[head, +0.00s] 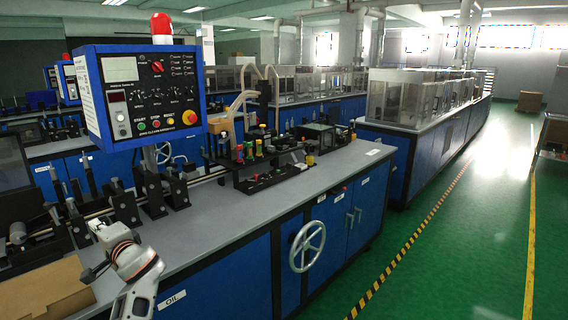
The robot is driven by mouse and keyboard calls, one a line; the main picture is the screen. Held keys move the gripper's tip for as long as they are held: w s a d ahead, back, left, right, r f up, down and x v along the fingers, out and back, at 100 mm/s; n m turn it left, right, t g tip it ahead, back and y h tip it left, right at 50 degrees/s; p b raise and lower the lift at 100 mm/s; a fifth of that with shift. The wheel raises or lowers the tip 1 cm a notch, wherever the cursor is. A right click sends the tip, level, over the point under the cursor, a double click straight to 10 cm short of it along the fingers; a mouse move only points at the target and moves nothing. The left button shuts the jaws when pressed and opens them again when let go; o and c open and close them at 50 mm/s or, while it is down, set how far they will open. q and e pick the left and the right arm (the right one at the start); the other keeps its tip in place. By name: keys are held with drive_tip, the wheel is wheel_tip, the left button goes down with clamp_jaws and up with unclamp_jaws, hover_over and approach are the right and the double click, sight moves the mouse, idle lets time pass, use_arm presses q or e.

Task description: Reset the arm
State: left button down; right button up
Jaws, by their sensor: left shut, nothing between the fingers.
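My left arm rises from the bottom left of the head view, a white arm with an orange ring. My left gripper (92,273) is small and dark at its end. It is shut and empty, above the near edge of the grey workbench (255,211) and close to a cardboard box (45,289). It appears small, and I cannot tell whether it touches the box. My right gripper is not in view.
A blue control panel (138,97) with a red lamp (161,27) stands over the bench. Black tape-line fixtures (150,190) line the bench. A handwheel (307,246) sticks out from the blue front. Green floor (460,265) is open at right.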

use_arm(q)
drive_tip(key=d+f+h, duration=0.1)
drive_tip(key=d+f, duration=0.1)
drive_tip(key=f, duration=0.2)
drive_tip(key=s+d+f+m+t+h, duration=0.1)
drive_tip(key=d+f+h, duration=0.1)
drive_tip(key=f, duration=0.2)
drive_tip(key=s+d+f+t+h, duration=0.1)
drive_tip(key=d+f, duration=0.1)
drive_tip(key=f, duration=0.2)
drive_tip(key=shift+s+f+m, duration=0.1)
drive_tip(key=shift+f+m, duration=0.2)
drive_tip(key=shift+f, duration=0.1)
drive_tip(key=s+d+f+h, duration=1)
drive_tip(key=s+d+f, duration=0.75)
drive_tip(key=f, duration=0.35)
drive_tip(key=s+d+f+n+h, duration=0.1)
drive_tip(key=s+d+f+h, duration=0.1)
drive_tip(key=s+d, duration=0.2)
drive_tip(key=s+d+f+n+g+h, duration=0.1)
drive_tip(key=s+d+f+n, duration=0.1)
drive_tip(key=s+d, duration=0.3)
drive_tip(key=s, duration=0.4)
drive_tip(key=shift+s+d+n+h, duration=0.15)
drive_tip(key=shift+s+n+h, duration=0.15)
drive_tip(key=shift+s+h, duration=0.1)
